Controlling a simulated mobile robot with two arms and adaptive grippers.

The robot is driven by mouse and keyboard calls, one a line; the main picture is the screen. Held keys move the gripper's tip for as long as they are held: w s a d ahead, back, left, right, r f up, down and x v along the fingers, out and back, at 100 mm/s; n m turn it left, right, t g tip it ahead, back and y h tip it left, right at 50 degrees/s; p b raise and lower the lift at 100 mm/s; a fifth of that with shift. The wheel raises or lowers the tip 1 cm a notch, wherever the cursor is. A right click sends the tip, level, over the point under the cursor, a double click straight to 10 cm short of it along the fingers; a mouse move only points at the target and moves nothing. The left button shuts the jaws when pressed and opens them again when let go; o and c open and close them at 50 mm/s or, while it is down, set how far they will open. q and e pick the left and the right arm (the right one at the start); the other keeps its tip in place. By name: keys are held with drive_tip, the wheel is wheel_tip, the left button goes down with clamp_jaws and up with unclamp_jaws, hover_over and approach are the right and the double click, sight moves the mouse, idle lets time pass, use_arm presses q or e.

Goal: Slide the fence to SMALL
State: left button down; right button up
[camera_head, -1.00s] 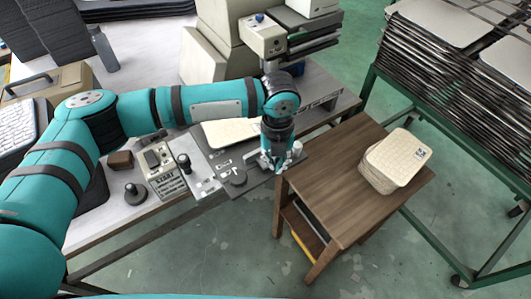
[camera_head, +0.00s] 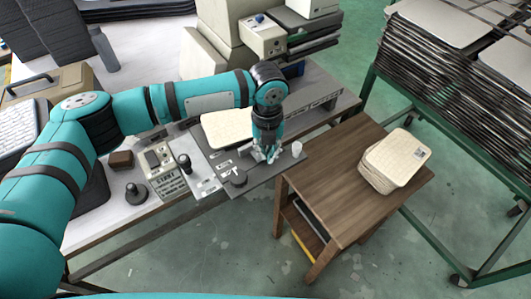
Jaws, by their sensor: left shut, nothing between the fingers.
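My left gripper (camera_head: 266,155) points down over the dark grey plate (camera_head: 280,171) at the table's front edge. Its fingers are shut with nothing between them. A small white knob-like piece (camera_head: 297,149) stands just right of the fingers, apart from them. A cream panel (camera_head: 228,129) lies behind, left of the gripper. I cannot clearly make out the fence or read the SMALL marking; the gripper and wrist hide part of the plate. My right gripper is out of view.
A beige machine (camera_head: 262,37) stands behind. A wooden stand (camera_head: 330,190) with stacked cream panels (camera_head: 397,158) is at right, beside a green rack (camera_head: 420,110).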

use_arm(q)
drive_tip(key=shift+w+a, duration=0.5)
drive_tip(key=shift+w, duration=0.2)
drive_tip(key=shift+w+a, duration=0.5)
drive_tip(key=shift+w, duration=0.15)
drive_tip(key=shift+w+a, duration=0.15)
drive_tip(key=shift+w, duration=0.05)
drive_tip(key=shift+p, duration=0.3)
drive_tip(key=shift+s+d+p, duration=0.4)
drive_tip(key=shift+s+p, duration=0.1)
drive_tip(key=shift+p, duration=0.05)
wheel_tip(320, 180, up, 7)
drive_tip(key=p, duration=0.7)
